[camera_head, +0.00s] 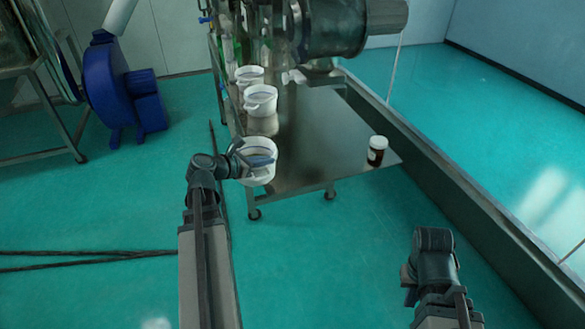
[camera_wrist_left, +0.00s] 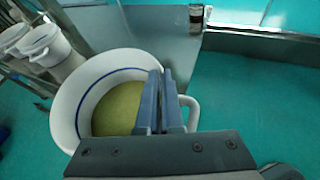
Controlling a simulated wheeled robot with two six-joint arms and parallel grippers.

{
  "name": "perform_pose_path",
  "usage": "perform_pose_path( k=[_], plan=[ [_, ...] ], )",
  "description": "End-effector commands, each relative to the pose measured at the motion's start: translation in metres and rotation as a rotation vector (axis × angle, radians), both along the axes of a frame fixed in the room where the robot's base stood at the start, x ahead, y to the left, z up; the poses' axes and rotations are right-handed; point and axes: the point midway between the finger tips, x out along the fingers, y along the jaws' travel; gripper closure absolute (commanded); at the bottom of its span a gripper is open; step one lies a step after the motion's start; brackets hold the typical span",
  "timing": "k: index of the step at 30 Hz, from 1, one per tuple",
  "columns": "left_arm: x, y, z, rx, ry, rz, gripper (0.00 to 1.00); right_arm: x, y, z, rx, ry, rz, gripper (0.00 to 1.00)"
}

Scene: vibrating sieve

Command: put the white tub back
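The white tub (camera_head: 262,174) is at the near left corner of the metal table, in my left gripper (camera_head: 243,158). In the left wrist view the tub (camera_wrist_left: 68,108) has a blue line inside its wall and yellowish contents at the bottom. The left fingers (camera_wrist_left: 160,105) are close together at the tub's rim beside its handle (camera_wrist_left: 191,108), and seem shut on it. The tub looks nearly upright; whether it touches the table is hard to tell. My right gripper (camera_head: 409,288) is low at the right, away from the table; its fingers are not clear.
Two other white tubs (camera_head: 260,101) (camera_head: 249,75) stand in a row on the left side of the metal table (camera_head: 310,140). The sieve machine (camera_head: 330,28) is behind. A blue blower (camera_head: 122,95) stands left.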

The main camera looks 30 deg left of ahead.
Motion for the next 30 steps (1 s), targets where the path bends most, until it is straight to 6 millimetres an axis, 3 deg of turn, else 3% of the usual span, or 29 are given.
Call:
perform_pose_path(
  k=[4,11,24,30],
  plan=[
    [-0.008,0.016,0.003,0.006,-0.003,0.015,1.00,0.000,0.000,0.003,0.000,0.000,0.000,1.00],
    [0.001,0.010,0.001,0.006,-0.002,0.012,1.00,0.000,0.000,0.001,0.000,0.000,0.000,1.00],
    [0.088,-0.051,-0.009,0.008,-0.002,0.011,1.00,0.000,0.000,-0.009,0.000,0.000,0.000,1.00],
    [0.109,-0.066,-0.011,0.006,-0.002,0.014,1.00,0.000,0.000,-0.011,0.000,0.000,0.000,1.00]
  ],
)
